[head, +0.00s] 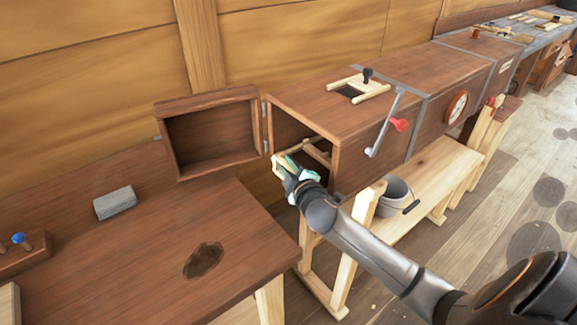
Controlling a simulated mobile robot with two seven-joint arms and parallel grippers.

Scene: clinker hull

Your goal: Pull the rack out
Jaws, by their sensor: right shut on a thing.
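A pale wooden rack (318,154) sits inside the open end of a long brown wooden box (335,105), with its front near the opening. My right gripper (284,168) is at the box mouth, shut on the near end of the rack. The gripper and wrist hide part of that end. The box's door (210,132) is swung open to the left on its hinges. My left gripper is not in view.
A brown bench top (150,250) with a grey block (115,202) stands at the front left. A low wooden stand with a grey bucket (396,196) is below the box. The floor at right is clear.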

